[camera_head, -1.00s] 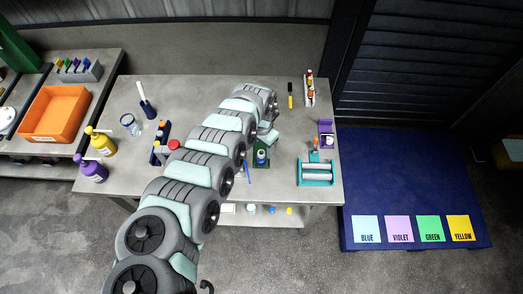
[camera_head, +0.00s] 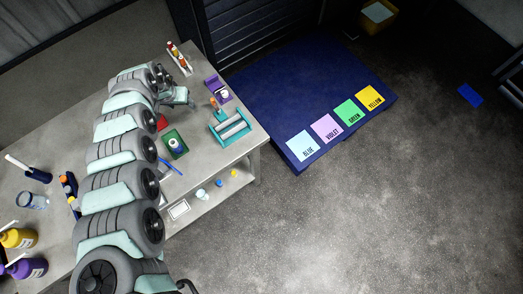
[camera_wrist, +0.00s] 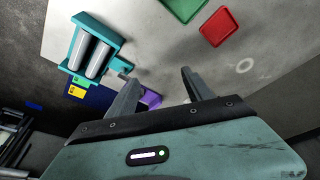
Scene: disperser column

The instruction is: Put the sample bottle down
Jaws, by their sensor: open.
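A small white and blue bottle (camera_head: 176,146), which may be the sample bottle, stands upright in a green tray (camera_head: 183,154) on the grey bench. My gripper (camera_head: 188,103) is beyond the tray in the head view, apart from the bottle. In the wrist view my gripper (camera_wrist: 158,92) has its two fingers spread with nothing between them. Part of the green tray (camera_wrist: 202,8) shows at the top edge of the wrist view; the bottle is not seen there.
A teal roller device (camera_head: 231,128) stands right of the tray, with a purple holder (camera_head: 217,88) behind it. A red block (camera_head: 162,122) lies near the tray. A blue platform (camera_head: 280,95) carries colour-labelled squares.

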